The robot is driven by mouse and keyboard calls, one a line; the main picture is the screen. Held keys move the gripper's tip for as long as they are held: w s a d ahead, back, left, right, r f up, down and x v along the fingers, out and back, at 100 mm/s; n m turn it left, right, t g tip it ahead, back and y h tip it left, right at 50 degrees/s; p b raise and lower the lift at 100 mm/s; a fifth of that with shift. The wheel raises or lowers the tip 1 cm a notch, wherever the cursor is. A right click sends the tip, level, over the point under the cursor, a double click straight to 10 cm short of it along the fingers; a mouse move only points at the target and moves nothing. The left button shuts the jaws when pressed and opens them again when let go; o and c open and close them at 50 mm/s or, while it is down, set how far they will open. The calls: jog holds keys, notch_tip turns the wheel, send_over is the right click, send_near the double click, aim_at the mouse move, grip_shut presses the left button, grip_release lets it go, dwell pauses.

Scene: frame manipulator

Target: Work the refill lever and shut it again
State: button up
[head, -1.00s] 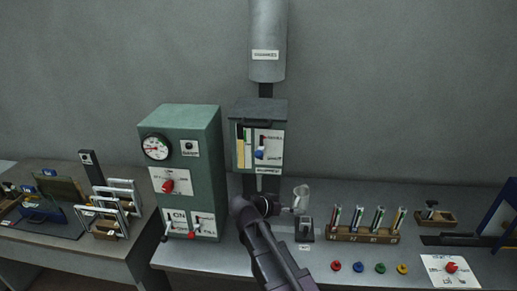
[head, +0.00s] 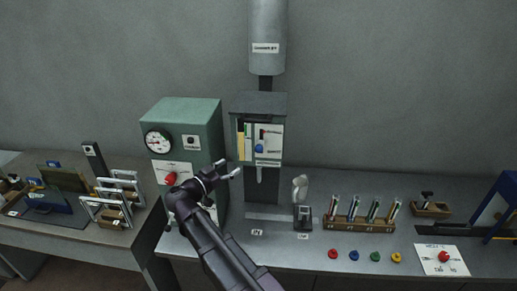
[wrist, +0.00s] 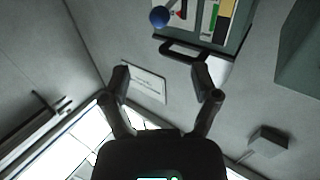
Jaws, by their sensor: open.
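The grey dispenser cabinet (head: 284,110) on the back wall has a white panel with a small red lever (head: 262,133) above a blue-knobbed lever (head: 259,148). I cannot read which one is labelled refill. In the wrist view the blue knob (wrist: 160,17) shows at the top edge, near a dark bar handle (wrist: 185,49). My gripper (head: 228,168) is open and empty, to the lower left of the panel and apart from it. Its two spread fingers (wrist: 160,84) also show in the wrist view. A clear cup (head: 300,187) sits above a small dark stand (head: 303,217) at the right.
A green machine (head: 188,118) with a gauge and red knob stands close left of my gripper. A rack of coloured tubes (head: 345,229) and several coloured caps are on the bench to the right. A grey cylinder (head: 267,25) hangs above the cabinet.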

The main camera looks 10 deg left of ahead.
aim_at(256, 150)
jog(key=shift+x, duration=6.95)
jog(key=shift+c, duration=0.3)
grip_shut()
